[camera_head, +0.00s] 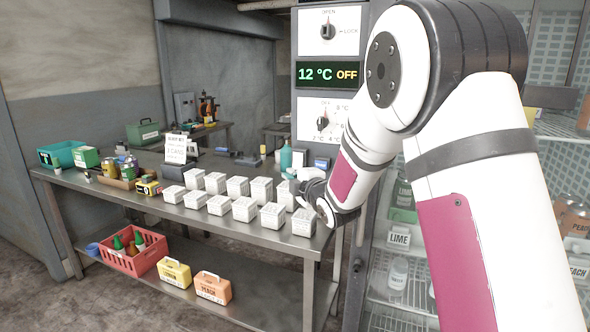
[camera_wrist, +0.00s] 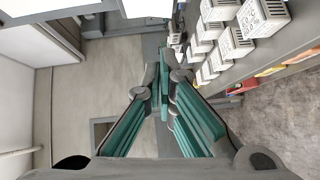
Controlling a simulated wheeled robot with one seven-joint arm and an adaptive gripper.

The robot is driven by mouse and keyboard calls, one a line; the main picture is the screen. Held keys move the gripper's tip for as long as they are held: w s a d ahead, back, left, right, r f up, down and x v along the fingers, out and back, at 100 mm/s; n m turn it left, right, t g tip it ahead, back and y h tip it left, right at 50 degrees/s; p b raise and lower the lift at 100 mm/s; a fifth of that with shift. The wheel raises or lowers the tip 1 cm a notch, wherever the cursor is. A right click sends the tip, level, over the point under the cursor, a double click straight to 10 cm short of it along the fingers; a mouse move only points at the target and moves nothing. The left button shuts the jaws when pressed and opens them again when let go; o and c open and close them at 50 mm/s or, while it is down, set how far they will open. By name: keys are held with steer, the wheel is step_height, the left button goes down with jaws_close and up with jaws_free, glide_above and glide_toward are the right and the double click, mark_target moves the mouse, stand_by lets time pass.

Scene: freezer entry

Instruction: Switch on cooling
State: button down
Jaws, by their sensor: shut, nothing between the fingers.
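A grey control panel (camera_head: 366,32) stands behind the table's right end. Its display (camera_head: 328,75) reads 12 °C and OFF. Below it is a white dial plate with a dark cooling knob (camera_head: 322,122), marked OFF, 8 °C and 2 °C; the knob's exact setting is too small to tell. Above the display is another knob (camera_head: 327,31), marked OPEN and LOCK. My arm covers part of the panel's right side. My gripper, with teal-padded fingers, shows in the wrist view (camera_wrist: 166,65), shut and empty. In the head view its end is near the white boxes, below the panel, and partly hidden.
A steel table (camera_head: 255,236) holds rows of white boxes (camera_head: 244,209), a sign (camera_head: 176,149) and a teal bin (camera_head: 62,154). A red crate (camera_head: 133,262) and two cartons sit on its lower shelf. A glass-fronted cabinet with a LIME label (camera_head: 399,238) stands at right.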

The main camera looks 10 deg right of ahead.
mark_target(298, 161)
steer(key=w+d, duration=0.2)
steer(key=w, duration=0.3)
steer(key=shift+w+f+p, duration=0.3)
steer(key=shift+w+f, duration=0.05)
steer(key=shift+w+d+f+b, duration=0.2)
steer(key=shift+w+b, duration=0.05)
steer(key=shift+b, duration=0.45)
